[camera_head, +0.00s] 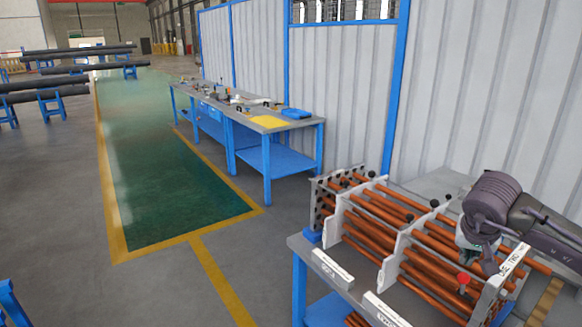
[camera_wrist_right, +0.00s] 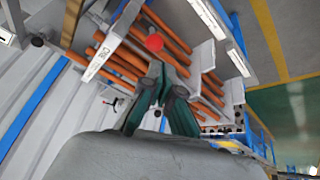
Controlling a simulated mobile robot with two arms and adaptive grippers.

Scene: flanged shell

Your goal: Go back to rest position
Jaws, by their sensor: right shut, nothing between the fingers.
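My right arm comes in from the right edge of the head view. My right gripper (camera_head: 487,268) is over the near right end of a rack of copper tubes (camera_head: 405,228). In the right wrist view its fingers (camera_wrist_right: 163,105) meet in front of the tubes, shut and empty. I cannot tell whether the gripper touches the rack. My left gripper is out of view.
The rack stands on a blue-framed table (camera_head: 300,243) against a corrugated wall (camera_head: 478,95). A workbench (camera_head: 262,124) with tools and a yellow sheet stands farther back. A green walkway (camera_head: 160,170) and grey floor lie open to the left. Dark pipes on blue stands (camera_head: 75,69) are far left.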

